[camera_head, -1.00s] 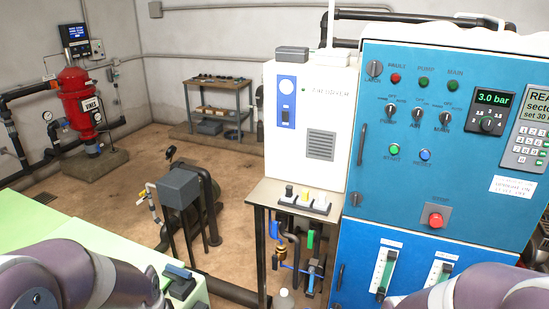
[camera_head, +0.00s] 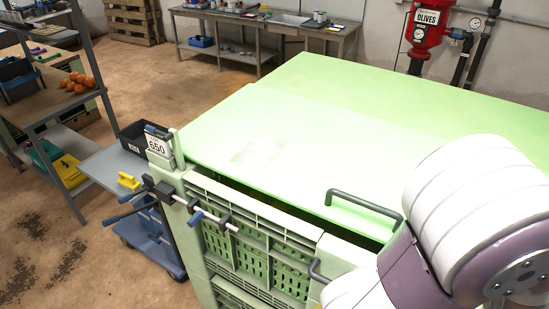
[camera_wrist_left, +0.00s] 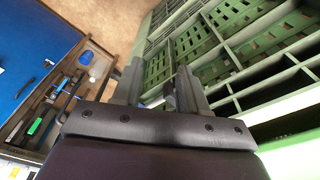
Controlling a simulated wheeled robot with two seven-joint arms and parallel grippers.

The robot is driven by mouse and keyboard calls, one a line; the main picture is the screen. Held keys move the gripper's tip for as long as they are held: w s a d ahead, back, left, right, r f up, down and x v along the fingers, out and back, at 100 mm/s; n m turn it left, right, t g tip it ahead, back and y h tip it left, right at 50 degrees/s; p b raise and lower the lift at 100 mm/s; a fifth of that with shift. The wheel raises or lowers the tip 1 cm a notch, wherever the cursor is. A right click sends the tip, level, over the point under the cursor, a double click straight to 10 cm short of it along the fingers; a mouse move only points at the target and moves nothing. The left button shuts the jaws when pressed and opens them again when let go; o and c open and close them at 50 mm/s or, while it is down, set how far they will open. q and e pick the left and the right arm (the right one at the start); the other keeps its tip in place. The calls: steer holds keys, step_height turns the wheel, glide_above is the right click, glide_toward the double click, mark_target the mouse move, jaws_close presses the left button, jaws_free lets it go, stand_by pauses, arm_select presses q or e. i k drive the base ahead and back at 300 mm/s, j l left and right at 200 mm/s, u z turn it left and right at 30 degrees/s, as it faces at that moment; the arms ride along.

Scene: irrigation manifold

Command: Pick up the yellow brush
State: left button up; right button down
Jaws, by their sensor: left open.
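A small yellow object that looks like the yellow brush (camera_head: 128,181) lies on a grey side shelf (camera_head: 108,168) left of the green bin in the head view. It is too small there to make out bristles. My left gripper (camera_wrist_left: 158,88) shows only in the left wrist view, with its two fingers apart and nothing between them. Beyond the fingers are slatted green crate walls. The brush does not show in that view. My right gripper is not in view.
The large green bin (camera_head: 310,125) with a lid and slatted front fills the middle. A black box (camera_head: 140,138) stands beside the brush, and a rod with clamps (camera_head: 185,200) crosses nearby. A blue trolley (camera_head: 150,240) is below. A rack with orange fruit (camera_head: 80,82) stands left; floor between is clear.

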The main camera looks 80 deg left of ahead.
mark_target(126, 181)
steer(key=j+u, duration=0.1)
steer(key=u, duration=3.85)
